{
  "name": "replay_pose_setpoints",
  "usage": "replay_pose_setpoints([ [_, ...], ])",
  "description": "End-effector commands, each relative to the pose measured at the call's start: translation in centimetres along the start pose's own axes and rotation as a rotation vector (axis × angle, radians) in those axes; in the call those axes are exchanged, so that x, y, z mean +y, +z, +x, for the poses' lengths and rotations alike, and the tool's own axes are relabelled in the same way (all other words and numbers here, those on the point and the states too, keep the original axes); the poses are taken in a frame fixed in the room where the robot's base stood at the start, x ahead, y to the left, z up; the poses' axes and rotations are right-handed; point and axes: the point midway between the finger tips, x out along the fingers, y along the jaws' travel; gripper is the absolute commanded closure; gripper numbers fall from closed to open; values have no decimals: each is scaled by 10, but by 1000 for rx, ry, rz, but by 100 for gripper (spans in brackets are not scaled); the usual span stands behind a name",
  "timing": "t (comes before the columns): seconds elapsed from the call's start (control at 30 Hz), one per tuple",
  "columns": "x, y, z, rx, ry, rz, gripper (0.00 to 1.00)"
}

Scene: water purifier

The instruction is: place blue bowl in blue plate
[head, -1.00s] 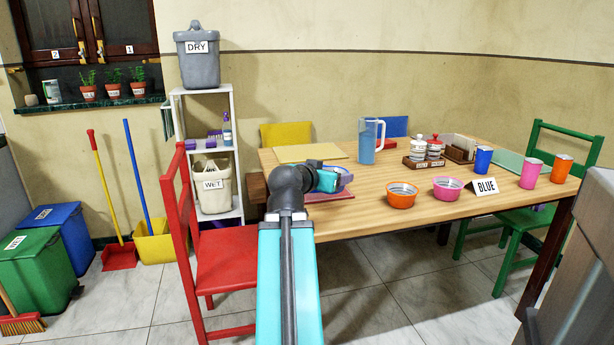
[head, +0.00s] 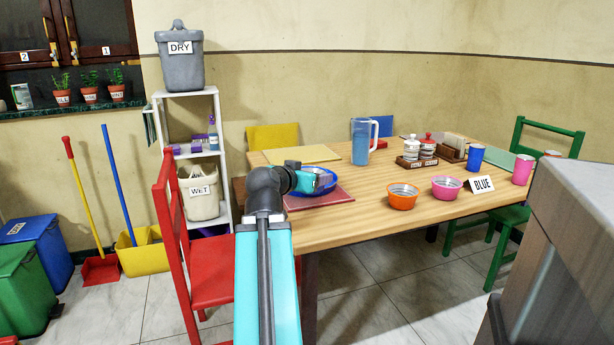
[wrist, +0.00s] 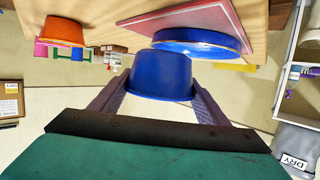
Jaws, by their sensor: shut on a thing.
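The blue bowl (wrist: 160,75) is between the two fingers of my gripper (wrist: 160,90) in the wrist view, which shows the room upside down. My gripper is shut on the bowl. The blue plate (wrist: 205,40) lies just beyond the bowl on a red placemat (wrist: 230,14). The bowl overlaps the plate's edge in this view; I cannot tell whether they touch. In the head view my gripper (head: 318,178) is at the blue plate (head: 318,193) on the table's left part, and the bowl is hard to make out there.
An orange bowl (head: 402,197) and a pink bowl (head: 445,188) stand right of the placemat. A blue pitcher (head: 361,142) and a condiment rack (head: 417,160) stand farther back. A red chair (head: 205,265) is close to my arm. A grey cabinet (head: 585,240) fills the right.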

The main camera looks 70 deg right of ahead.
Motion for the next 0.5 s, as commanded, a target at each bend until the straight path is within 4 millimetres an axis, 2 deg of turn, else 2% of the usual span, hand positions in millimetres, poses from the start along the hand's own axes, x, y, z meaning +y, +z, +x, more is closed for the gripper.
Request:
replay_pose_setpoints([
  [0.3,-12,-9,25,-2,5,-1,54],
  [0.5,-11,-11,26,1,12,1,54],
])
